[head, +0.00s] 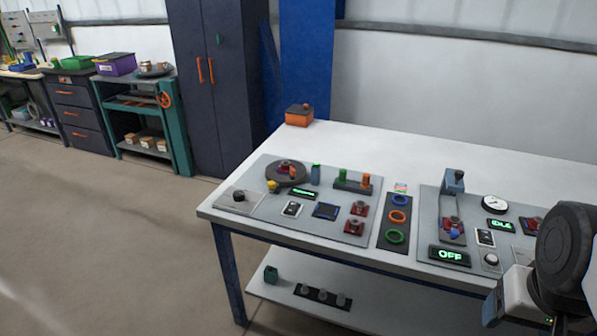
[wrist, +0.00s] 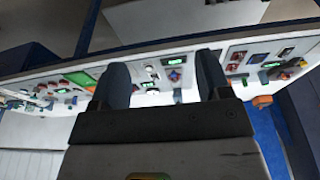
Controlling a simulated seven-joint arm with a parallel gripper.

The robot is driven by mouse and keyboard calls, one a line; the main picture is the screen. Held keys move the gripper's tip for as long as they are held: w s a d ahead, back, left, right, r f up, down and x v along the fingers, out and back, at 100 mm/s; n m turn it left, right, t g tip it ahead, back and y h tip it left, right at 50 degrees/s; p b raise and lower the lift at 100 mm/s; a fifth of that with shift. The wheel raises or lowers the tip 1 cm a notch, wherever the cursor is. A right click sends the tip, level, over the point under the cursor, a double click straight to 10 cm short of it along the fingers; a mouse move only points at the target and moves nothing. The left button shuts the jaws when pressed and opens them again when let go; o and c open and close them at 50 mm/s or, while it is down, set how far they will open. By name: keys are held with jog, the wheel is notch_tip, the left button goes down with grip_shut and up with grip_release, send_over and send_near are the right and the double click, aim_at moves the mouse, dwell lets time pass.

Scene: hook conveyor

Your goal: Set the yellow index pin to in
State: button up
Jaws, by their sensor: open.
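The yellow index pin (head: 272,186) is a small yellow knob at the left front of a dark round turntable (head: 287,173) on the left grey panel. From here I cannot tell whether it is in or out. In the head view my arm is at the lower right, far from the pin.
Colored rings (head: 397,216) lie on a dark strip between the panels. The right panel carries a blue upright device (head: 452,190), a gauge and an "OFF" display (head: 450,256). An orange box (head: 299,115) stands at the back left corner.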

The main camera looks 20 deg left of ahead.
jog(key=shift+c, duration=0.2)
jog(key=shift+c, duration=1.1)
jog(key=shift+w+a+r, duration=0.1)
jog(key=shift+w+r, duration=0.1)
jog(key=shift+w, duration=0.15)
jog(key=w+a+r+n, duration=0.15)
jog(key=w+a, duration=0.25)
jog(key=w, duration=0.4)
jog(key=w+a+r+n, duration=0.1)
jog(key=w+a+r, duration=0.25)
jog(key=w, duration=0.45)
jog(key=w+a+f+n+g, duration=0.1)
jog(key=w+a+f+n, duration=0.1)
jog(key=w+a, duration=1.45)
jog(key=n+g, duration=0.2)
jog(key=n, duration=0.3)
send_over(271, 183)
jog(key=f, duration=2)
jog(key=shift+w+d+f, duration=0.15)
jog(key=shift+d, duration=0.2)
jog(key=shift+a+f, duration=0.25)
jog(key=shift+a, duration=0.1)
